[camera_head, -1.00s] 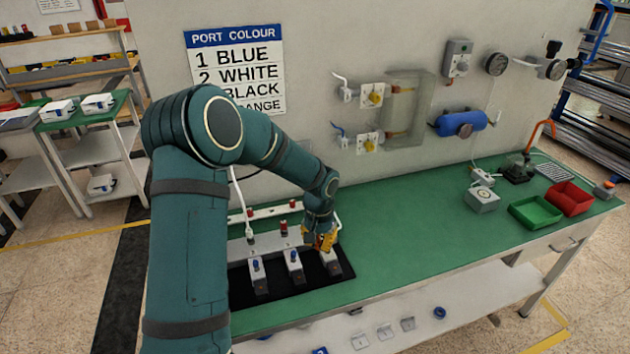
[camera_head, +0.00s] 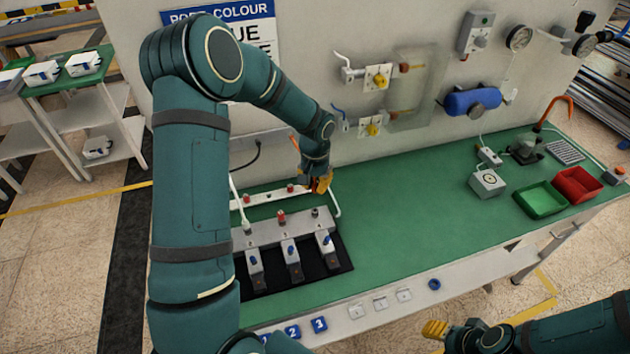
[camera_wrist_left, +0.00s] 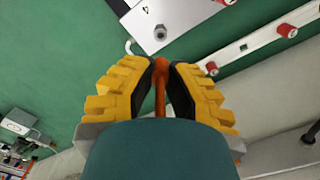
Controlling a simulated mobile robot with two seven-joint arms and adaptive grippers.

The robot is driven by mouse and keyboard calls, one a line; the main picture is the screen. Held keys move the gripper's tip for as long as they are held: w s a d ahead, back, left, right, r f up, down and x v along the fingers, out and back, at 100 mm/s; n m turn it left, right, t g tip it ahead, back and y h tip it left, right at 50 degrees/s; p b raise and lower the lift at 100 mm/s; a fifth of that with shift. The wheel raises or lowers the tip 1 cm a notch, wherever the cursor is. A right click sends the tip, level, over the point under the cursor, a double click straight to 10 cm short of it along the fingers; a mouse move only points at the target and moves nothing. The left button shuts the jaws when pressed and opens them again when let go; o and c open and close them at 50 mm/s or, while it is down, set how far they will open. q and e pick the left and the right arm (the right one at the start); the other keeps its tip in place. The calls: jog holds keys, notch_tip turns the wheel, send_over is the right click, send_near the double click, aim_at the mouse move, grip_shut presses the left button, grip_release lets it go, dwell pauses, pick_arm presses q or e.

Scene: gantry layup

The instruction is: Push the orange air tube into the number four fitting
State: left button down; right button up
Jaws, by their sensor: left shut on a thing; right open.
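My left gripper (camera_head: 320,184) is shut on the orange air tube (camera_wrist_left: 160,82), whose end sits between the fingers in the left wrist view. A short orange stretch of it (camera_head: 295,144) shows beside my wrist in the head view. The gripper is above the back of the green bench, behind the manifold block (camera_head: 264,233). A grey fitting (camera_head: 315,212) is at the block's right end; it also shows in the left wrist view (camera_wrist_left: 160,32), apart from the tube. My right gripper (camera_head: 434,330) is open and empty at the lower right.
A white tube (camera_head: 237,205) stands at the block's left, and a red cap (camera_head: 281,216) lies between it and the grey fitting. A rail with red caps (camera_head: 268,195) runs behind. Valves with blue levers (camera_head: 291,250) sit in front.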

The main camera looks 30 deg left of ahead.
aim_at(315, 194)
pick_arm(q)
jog(key=shift+f+b, duration=2.4)
jog(key=shift+f, duration=0.5)
jog(key=shift+b, duration=0.3)
jog(key=shift+f+b, duration=1.05)
jog(key=shift+f, duration=0.35)
jog(key=c, duration=1)
grip_release()
jog(key=shift+o, duration=0.2)
notch_tip(315, 194, up, 12)
jog(key=shift+w+r, duration=0.1)
